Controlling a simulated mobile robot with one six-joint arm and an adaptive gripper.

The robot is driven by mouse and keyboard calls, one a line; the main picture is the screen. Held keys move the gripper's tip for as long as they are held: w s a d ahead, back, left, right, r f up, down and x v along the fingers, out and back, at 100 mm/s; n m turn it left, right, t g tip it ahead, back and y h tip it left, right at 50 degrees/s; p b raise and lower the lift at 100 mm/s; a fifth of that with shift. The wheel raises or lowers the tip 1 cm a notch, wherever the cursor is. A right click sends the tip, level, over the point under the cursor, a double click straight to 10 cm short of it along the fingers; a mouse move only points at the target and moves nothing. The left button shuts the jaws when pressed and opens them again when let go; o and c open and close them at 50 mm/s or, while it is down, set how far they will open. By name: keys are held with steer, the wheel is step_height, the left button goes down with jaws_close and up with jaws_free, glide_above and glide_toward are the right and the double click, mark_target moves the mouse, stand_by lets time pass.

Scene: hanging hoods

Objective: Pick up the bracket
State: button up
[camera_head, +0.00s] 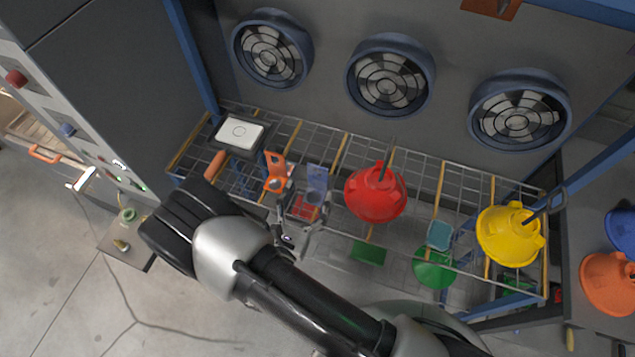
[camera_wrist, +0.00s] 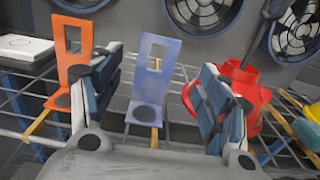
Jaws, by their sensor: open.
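Two L-shaped brackets with a window in the upright plate stand on the wire rack. The blue-lavender bracket (camera_wrist: 148,85) is upright between the spread fingers of my gripper (camera_wrist: 160,75) in the wrist view, with no finger visibly touching it. It also shows in the head view (camera_head: 317,178), just beyond my gripper (camera_head: 302,208), its lower part partly hidden. The orange bracket (camera_wrist: 71,48) stands left of it, close to my left finger, which overlaps it in the wrist view; in the head view it is also left (camera_head: 277,171). My gripper is open and empty.
A red hood (camera_head: 375,193) hangs right of my gripper, its edge close to the right finger in the wrist view. A yellow hood (camera_head: 510,236) is farther right. A white-topped device (camera_head: 239,132) sits at the rack's left end. Round fans (camera_head: 390,78) line the back wall.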

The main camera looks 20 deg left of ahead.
mark_target(317, 177)
steer(key=w, duration=0.8)
steer(key=shift+w+d+f, duration=0.15)
steer(key=shift+d+f, duration=0.05)
steer(key=shift+f, duration=0.05)
steer(key=shift+c, duration=0.5)
jaws_close()
